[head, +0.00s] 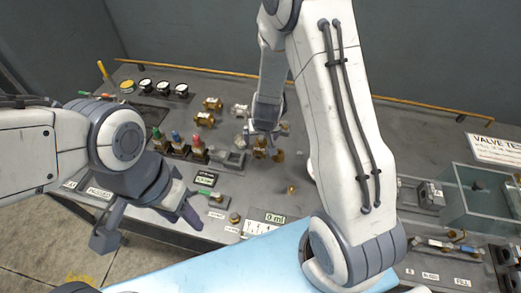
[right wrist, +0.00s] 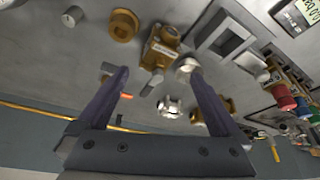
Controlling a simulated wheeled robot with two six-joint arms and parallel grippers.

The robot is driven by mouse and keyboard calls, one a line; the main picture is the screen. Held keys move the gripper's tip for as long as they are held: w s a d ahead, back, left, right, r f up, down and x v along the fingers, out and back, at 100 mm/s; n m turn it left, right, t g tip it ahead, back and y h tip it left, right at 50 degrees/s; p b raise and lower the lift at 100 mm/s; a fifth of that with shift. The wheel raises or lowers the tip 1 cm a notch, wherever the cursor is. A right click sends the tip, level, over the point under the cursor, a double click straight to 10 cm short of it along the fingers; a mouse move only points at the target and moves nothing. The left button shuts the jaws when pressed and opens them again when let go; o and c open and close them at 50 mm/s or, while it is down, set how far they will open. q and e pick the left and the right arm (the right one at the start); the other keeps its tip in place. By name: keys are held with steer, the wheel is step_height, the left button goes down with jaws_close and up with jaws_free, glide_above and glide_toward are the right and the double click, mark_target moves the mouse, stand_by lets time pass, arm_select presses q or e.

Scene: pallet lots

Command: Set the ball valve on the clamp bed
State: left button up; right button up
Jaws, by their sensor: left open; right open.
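Several small valves lie on the grey bench; which one is the task's ball valve I cannot tell. Another brass valve (head: 260,147) is just below my right gripper (head: 263,127), which is open. In the right wrist view a brass valve with a grey stem (right wrist: 160,48) shows just beyond the open fingertips, and a silver valve (right wrist: 172,107) shows between the fingers. A grey clamp-like fixture (head: 228,158), perhaps the clamp bed, is left of that gripper. My left gripper (head: 187,207) is open and empty over the front left.
Round gauges (head: 163,87) line the back left. A clear box (head: 480,200) and another grey fixture (head: 420,194) are at the right. A light blue surface (head: 250,262) lies in front.

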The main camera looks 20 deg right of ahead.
mark_target(262, 139)
steer(key=x, duration=0.5)
steer(key=shift+d, duration=0.25)
jaws_close()
